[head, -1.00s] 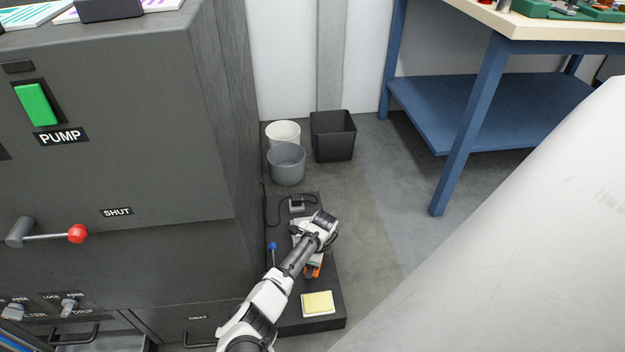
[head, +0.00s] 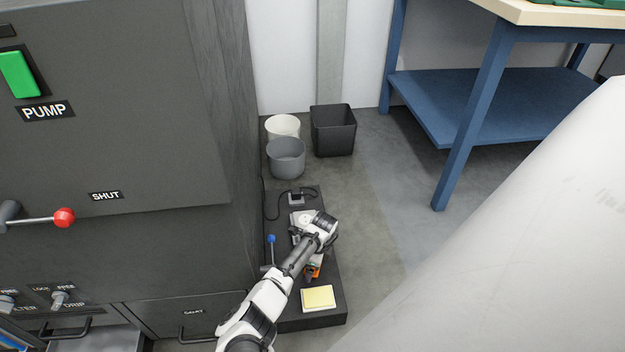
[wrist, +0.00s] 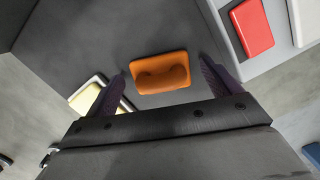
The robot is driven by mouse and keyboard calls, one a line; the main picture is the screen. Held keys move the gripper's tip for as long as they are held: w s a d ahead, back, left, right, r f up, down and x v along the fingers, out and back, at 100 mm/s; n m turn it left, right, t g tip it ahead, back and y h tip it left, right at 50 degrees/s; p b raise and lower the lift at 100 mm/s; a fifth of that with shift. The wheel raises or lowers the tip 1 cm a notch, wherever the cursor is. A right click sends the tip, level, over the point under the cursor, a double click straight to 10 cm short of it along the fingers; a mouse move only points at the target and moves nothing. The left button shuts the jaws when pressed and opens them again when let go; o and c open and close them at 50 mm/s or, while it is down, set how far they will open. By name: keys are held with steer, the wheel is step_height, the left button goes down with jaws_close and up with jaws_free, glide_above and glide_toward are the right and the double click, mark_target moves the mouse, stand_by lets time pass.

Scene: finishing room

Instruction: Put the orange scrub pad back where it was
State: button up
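The orange scrub pad (wrist: 160,72) has a raised loop handle and lies on a dark, low platform (head: 328,272). In the head view the pad (head: 313,271) is partly hidden by my arm. My gripper (wrist: 162,66) is open, with its fingers on either side of the pad in the wrist view. A gap shows between the pad and each finger. I cannot tell how high the fingertips are above the platform.
A yellow pad (head: 318,297) sits near the platform's front end. A red block (wrist: 252,28) lies on a pale surface at right in the wrist view. The cabinet (head: 110,160) stands close left. Bins (head: 286,158) stand behind. A blue bench (head: 470,130) is right.

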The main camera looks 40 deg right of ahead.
step_height(320, 180, up, 12)
steer(key=s+d+p, duration=0.1)
steer(key=p, duration=0.3)
steer(key=shift+s, duration=0.25)
steer(key=shift+r, duration=0.1)
stand_by(0.4)
